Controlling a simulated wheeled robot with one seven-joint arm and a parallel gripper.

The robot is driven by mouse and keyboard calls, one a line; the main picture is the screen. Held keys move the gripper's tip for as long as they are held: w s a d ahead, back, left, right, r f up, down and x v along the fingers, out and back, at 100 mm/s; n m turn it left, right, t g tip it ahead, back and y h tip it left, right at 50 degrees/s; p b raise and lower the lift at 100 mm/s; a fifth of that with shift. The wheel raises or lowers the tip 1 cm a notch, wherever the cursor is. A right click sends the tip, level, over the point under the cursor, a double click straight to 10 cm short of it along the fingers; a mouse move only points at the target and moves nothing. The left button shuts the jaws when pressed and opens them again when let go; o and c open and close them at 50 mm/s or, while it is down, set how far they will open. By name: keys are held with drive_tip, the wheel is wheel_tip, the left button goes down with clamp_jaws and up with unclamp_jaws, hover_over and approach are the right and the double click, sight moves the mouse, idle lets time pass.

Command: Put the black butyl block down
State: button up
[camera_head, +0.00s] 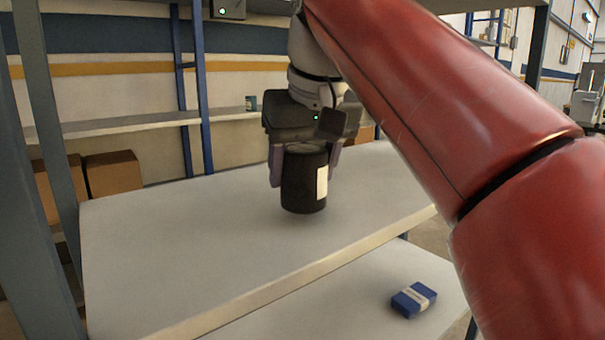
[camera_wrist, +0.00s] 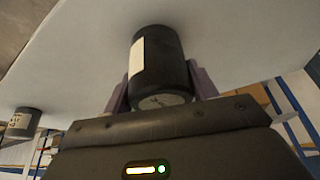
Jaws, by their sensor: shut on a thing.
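The black butyl block (camera_head: 301,197) is a dark upright cylinder with a white label on its side. My gripper (camera_head: 304,176) is above it, pointing down, with one finger on each side, shut on it. The block is over the middle of the white upper shelf board (camera_head: 180,245). Its base is at or very close to the board; I cannot tell whether it touches. In the wrist view the block (camera_wrist: 160,65) sits between the two fingers (camera_wrist: 159,88), its label to the left and its round end face showing.
A similar dark labelled cylinder (camera_wrist: 24,122) shows at the left of the wrist view. A blue and white box (camera_head: 413,299) lies on the lower shelf. Grey rack posts (camera_head: 45,150) stand at the left. The upper board is clear left and in front of the block.

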sight(307, 150)
drive_tip(key=shift+f, duration=0.75)
drive_tip(key=shift+f, duration=0.1)
drive_tip(key=o, duration=1.2)
drive_tip(key=shift+f, duration=0.1)
drive_tip(key=shift+r, duration=0.3)
drive_tip(key=v, duration=0.6)
drive_tip(key=shift+r, duration=0.15)
drive_tip(key=shift+s+r, duration=0.25)
drive_tip(key=shift+r, duration=0.2)
